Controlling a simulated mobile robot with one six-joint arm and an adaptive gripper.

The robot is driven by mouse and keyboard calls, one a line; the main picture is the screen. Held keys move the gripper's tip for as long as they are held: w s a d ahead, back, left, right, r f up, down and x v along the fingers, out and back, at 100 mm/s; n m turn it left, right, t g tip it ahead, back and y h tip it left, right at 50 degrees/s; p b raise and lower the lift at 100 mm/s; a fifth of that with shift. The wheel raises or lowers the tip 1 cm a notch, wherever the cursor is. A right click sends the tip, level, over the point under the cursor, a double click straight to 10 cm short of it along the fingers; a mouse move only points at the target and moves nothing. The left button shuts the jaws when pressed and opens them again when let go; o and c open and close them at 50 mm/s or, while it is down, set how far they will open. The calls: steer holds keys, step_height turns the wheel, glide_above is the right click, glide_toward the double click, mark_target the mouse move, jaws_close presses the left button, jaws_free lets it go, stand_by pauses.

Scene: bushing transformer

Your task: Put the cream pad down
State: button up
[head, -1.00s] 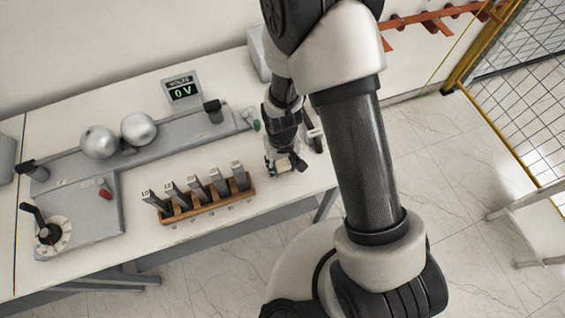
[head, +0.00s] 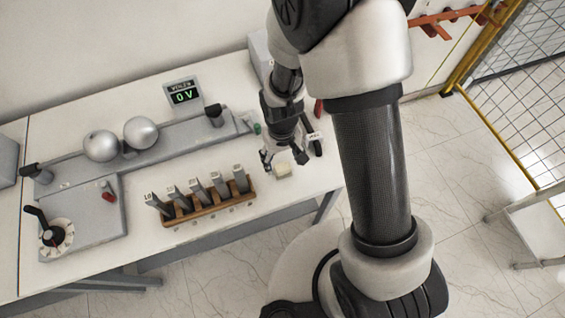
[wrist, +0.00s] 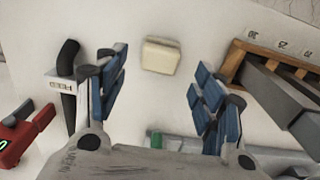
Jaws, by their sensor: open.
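The cream pad (head: 283,170) lies on the white table near its right end, to the right of the wooden rack. It also shows in the wrist view (wrist: 161,56), flat on the table between and beyond the fingertips. My gripper (head: 285,160) is open just above the pad, with its fingers spread wide. In the wrist view the blue-padded fingers (wrist: 156,80) stand to either side, and clear white table shows between each finger and the pad. Nothing is held.
The wooden rack (head: 212,211) with several grey blocks stands close to the left. A black-handled tool (wrist: 66,75) and a red device (wrist: 24,135) lie on the other side. A grey apparatus with two metal spheres (head: 141,132) sits behind. The table's front edge is near.

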step_height(320, 180, up, 7)
steer(key=p, duration=0.1)
step_height(320, 180, up, 7)
steer(key=t, duration=0.1)
glide_above(282, 166)
steer(key=d, duration=0.2)
steer(key=s+d+r+m+t, duration=0.1)
steer(key=s+d+r, duration=0.2)
steer(key=r, duration=0.4)
steer(key=s+d+r+m+t, duration=0.1)
steer(key=s+d+r, duration=0.2)
steer(key=r, duration=0.3)
steer(key=s+d+r+m+t, duration=0.1)
steer(key=s+d+r, duration=0.2)
steer(key=s+r, duration=0.2)
steer(key=s, duration=0.2)
steer(key=shift+s+t, duration=0.4)
step_height(282, 166, down, 9)
steer(key=b, duration=0.9)
